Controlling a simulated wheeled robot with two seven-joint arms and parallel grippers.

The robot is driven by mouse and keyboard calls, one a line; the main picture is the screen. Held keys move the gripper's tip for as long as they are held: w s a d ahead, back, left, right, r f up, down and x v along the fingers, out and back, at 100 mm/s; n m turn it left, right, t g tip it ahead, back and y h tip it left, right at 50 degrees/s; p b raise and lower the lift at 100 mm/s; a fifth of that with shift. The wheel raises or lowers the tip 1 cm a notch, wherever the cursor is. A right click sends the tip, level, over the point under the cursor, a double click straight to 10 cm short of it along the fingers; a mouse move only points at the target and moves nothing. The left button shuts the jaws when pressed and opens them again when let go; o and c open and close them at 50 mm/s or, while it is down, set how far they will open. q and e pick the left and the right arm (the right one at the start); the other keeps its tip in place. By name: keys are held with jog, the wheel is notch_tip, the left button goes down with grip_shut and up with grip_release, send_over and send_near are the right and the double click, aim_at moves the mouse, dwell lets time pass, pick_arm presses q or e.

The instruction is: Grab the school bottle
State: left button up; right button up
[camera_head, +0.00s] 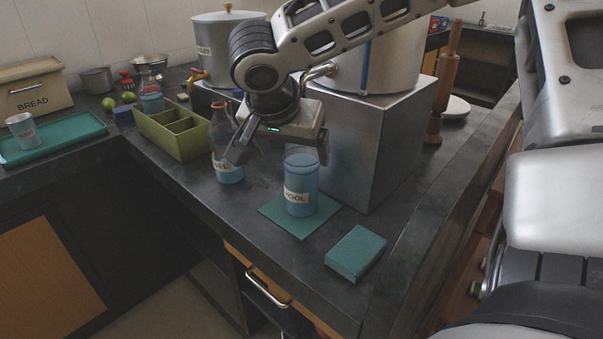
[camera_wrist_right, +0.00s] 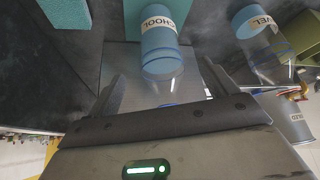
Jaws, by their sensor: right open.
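The school bottle (camera_head: 300,190) is a light-blue cylinder with a white label, of which "HOOL" shows in the head view. It stands upright on a green mat (camera_head: 272,212) on the dark counter. No grip on the bottle shows. My left gripper is not in view.
A second blue bottle (camera_head: 228,172), its label ending in "VEL", stands close left of my right gripper. A steel block (camera_head: 365,140) stands close behind the school bottle. A teal sponge-like block (camera_head: 355,252) lies front right. A green divided box (camera_head: 172,133) is farther left.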

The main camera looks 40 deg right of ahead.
aim_at(299, 148)
jog(key=d+f, duration=0.1)
jog(key=w+d+f, duration=0.1)
jog(key=shift+w+d, duration=0.15)
jog(key=shift+d, duration=0.25)
jog(key=shift+w+d+f, duration=0.15)
jog(key=shift+d+f, duration=0.05)
jog(key=shift+f, duration=0.15)
jog(key=c, duration=1.5)
grip_shut()
jog(key=shift+r, duration=0.1)
jog(key=shift+a, duration=0.1)
